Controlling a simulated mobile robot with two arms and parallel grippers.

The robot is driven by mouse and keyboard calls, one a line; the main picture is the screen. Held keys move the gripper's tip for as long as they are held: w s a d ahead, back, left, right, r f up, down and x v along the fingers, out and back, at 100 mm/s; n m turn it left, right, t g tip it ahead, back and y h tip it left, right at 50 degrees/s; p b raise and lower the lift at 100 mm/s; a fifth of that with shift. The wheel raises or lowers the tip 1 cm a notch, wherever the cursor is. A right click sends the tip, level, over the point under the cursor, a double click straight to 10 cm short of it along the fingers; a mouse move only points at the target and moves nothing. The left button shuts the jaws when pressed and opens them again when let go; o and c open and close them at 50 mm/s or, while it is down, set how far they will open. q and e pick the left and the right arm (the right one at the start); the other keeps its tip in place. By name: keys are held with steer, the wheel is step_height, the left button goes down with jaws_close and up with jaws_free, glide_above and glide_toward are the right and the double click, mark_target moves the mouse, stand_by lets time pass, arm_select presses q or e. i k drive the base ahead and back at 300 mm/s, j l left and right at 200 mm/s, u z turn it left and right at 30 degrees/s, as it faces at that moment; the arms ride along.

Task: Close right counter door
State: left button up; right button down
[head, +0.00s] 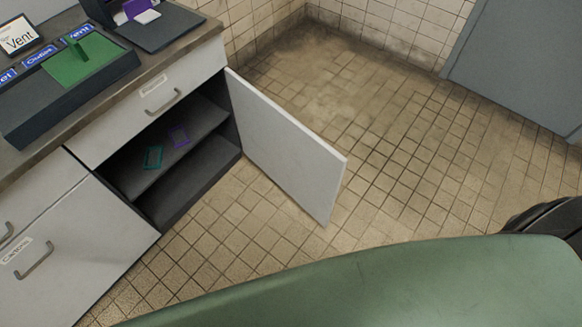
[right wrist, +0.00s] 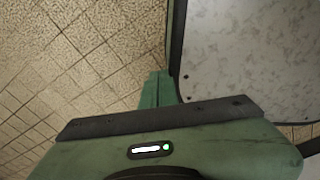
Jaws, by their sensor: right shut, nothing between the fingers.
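The right counter door (head: 285,145) is a white panel, hinged at the right end of the counter. It stands wide open, swung out over the tiled floor. The door cannot be made out surely in that view. My left gripper is not in view.
A drawer (head: 138,113) above the opening is shut. A closed cabinet door (head: 75,255) stands to the left. On the counter top sit a dark box with a green panel (head: 85,62) and a dark tray (head: 160,28). The floor (head: 400,150) right of the door is clear. A grey-blue door (head: 525,60) stands at the upper right.

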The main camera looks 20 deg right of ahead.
mark_target(307, 167)
steer(key=k+l+u, duration=0.1)
steer(key=u, duration=1.35)
steer(key=k+l, duration=0.1)
steer(key=l, duration=0.8)
steer(key=k+l, duration=0.15)
steer(key=l, duration=0.3)
steer(key=l+u, duration=0.1)
steer(key=l, duration=0.35)
steer(key=k+l, duration=0.15)
steer(key=l, duration=0.3)
steer(key=k+l, duration=0.1)
steer(key=l, duration=0.35)
steer(key=k+l, duration=0.1)
steer(key=l, duration=0.35)
steer(key=k+l+u, duration=0.1)
steer(key=l, duration=0.35)
